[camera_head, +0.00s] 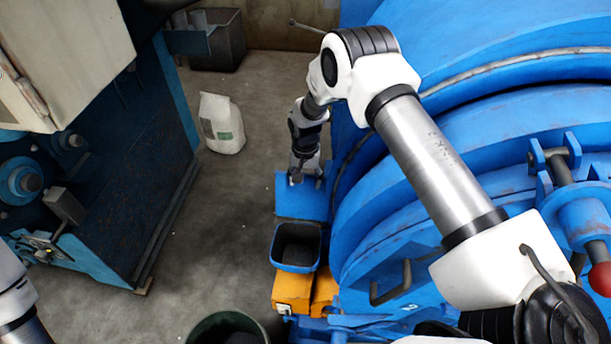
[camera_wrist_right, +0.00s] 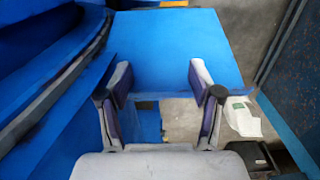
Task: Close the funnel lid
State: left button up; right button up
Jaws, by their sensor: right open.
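A flat blue plate (camera_head: 293,207), which looks like the funnel lid, lies beside the big blue drum machine; it fills the upper middle of the right wrist view (camera_wrist_right: 180,40). An open, blue-rimmed funnel or bin (camera_head: 297,266) with a dark inside stands just in front of the plate. My right gripper (camera_head: 306,180) is over the far part of the plate, pointing down. In the right wrist view its fingers (camera_wrist_right: 160,80) are apart with nothing between them. I cannot tell whether they touch the plate. My left gripper is out of view; only part of that arm shows.
The blue drum machine (camera_head: 440,210) takes up the right side. A blue machine (camera_head: 120,170) stands at the left. A white bag (camera_head: 221,123) and a dark bin (camera_head: 218,45) stand on the floor behind. An orange block (camera_head: 291,290) lies under the funnel.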

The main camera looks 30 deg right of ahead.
jog(key=shift+w+f, duration=0.55)
jog(key=shift+f, duration=0.05)
jog(key=shift+a+r, duration=0.15)
jog(key=shift+r, duration=0.05)
jog(key=shift+s+a+r, duration=0.1)
jog(key=c, duration=0.7)
jog(key=shift+s+r, duration=0.1)
jog(key=shift+s, duration=0.05)
grip_shut()
jog(key=shift+s, duration=0.1)
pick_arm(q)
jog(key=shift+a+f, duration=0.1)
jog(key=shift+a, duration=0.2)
